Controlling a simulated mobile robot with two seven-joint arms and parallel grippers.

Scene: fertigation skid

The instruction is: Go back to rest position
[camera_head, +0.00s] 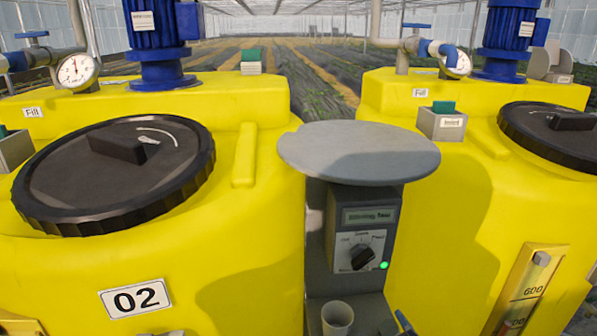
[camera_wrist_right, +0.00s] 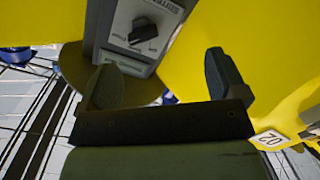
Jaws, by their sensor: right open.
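My right gripper (camera_wrist_right: 162,64) shows in the right wrist view, its two dark fingers spread apart with nothing between them. Beyond the fingers is the grey control box (camera_wrist_right: 165,12) with its black knob (camera_wrist_right: 143,31); that view is turned over. I cannot tell how far the fingers are from the box. In the head view the control box (camera_head: 361,218) stands under a round grey disc (camera_head: 358,150), between two yellow tanks. Its knob (camera_head: 362,257) and a lit green lamp (camera_head: 384,265) show. Neither gripper shows in the head view.
The left yellow tank (camera_head: 250,270) is labelled 02 (camera_head: 135,298) and has a black lid (camera_head: 110,180). The right yellow tank (camera_head: 440,230) has another lid (camera_head: 560,130). A pale cup (camera_head: 337,318) stands below the box. Blue pumps and pressure gauges (camera_head: 77,72) stand behind.

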